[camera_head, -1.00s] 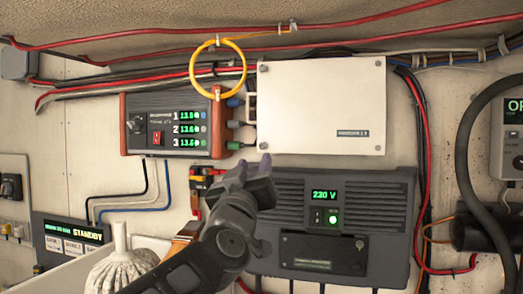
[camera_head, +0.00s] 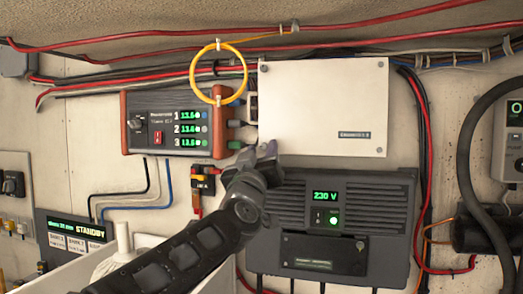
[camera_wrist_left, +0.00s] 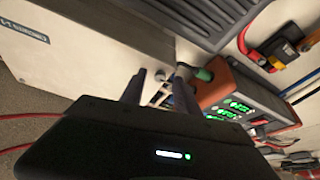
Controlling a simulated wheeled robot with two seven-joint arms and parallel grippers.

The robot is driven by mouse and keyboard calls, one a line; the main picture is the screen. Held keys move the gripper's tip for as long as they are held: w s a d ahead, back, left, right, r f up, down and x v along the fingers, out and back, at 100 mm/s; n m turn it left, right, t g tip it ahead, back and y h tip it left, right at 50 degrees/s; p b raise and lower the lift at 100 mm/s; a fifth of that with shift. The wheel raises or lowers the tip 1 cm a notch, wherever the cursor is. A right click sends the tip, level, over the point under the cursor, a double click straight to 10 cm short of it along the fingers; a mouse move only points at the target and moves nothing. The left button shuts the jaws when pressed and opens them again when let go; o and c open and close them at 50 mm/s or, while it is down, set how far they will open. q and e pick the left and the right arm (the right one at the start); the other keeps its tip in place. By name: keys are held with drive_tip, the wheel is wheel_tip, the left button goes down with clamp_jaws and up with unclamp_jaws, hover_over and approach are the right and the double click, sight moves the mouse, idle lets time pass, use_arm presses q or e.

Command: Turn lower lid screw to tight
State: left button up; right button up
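The white box lid (camera_head: 322,108) is on the wall, with small grey screws at its corners. A lower lid screw (camera_head: 379,151) shows at the bottom right corner. My left gripper (camera_head: 259,152) is at the lid's bottom left corner and covers that corner's screw in the head view. In the left wrist view its two fingers (camera_wrist_left: 158,80) are apart, with a small grey screw head (camera_wrist_left: 161,77) between the tips near the lid's edge. I cannot tell whether the fingers touch it. My right gripper is not in view.
A charger unit with green digits (camera_head: 172,124) and coloured plugs is just left of the lid. A dark inverter (camera_head: 390,205) sits close below. A yellow cable loop (camera_head: 193,75) hangs at the upper left. Red and black cables run above and right.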

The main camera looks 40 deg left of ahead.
use_arm(q)
clamp_jaws()
idle(0.4)
